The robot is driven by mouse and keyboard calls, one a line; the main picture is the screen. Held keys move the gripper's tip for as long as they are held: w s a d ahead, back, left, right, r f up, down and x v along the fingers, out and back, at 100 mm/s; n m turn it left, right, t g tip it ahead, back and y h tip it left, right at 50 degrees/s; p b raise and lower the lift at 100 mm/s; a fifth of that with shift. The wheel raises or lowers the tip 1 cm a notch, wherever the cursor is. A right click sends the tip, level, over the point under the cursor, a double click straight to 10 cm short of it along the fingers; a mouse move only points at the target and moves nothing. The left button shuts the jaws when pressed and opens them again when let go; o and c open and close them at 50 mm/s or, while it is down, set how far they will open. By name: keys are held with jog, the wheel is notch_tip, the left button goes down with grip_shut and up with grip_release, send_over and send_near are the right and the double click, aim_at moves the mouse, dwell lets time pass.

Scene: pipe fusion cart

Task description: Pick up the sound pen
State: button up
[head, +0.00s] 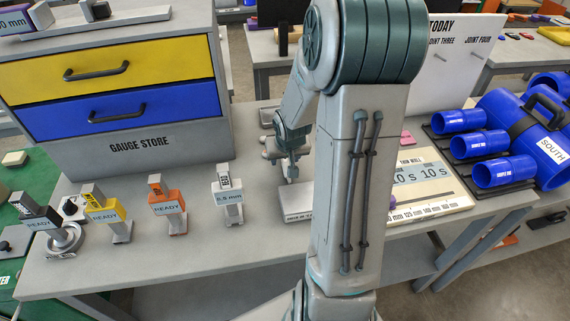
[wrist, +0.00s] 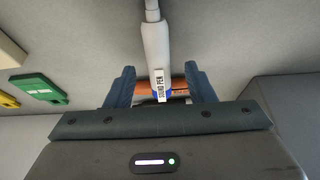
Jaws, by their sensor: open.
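The sound pen (wrist: 155,45) is a pale, slender cylinder with a white "SOUND PEN" label, seen in the wrist view. Its labelled end lies between the two dark fingers of my gripper (wrist: 160,80). The fingers stand apart on either side of it, with gaps visible on both sides. An orange and blue part shows by the labelled end. In the head view my gripper (head: 287,160) is over the bench, partly behind my arm. I cannot make out the pen in the head view.
The gauge store cabinet (head: 130,150) stands on the bench at left, with yellow and blue drawers. Several tagged gauges (head: 167,205) stand in front of it. Blue pipe fittings (head: 505,171) and a printed board (head: 430,190) are at right. A green piece (wrist: 38,88) shows in the wrist view.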

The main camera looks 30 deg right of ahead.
jog(key=shift+f, duration=0.1)
jog(key=shift+c, duration=0.3)
grip_shut()
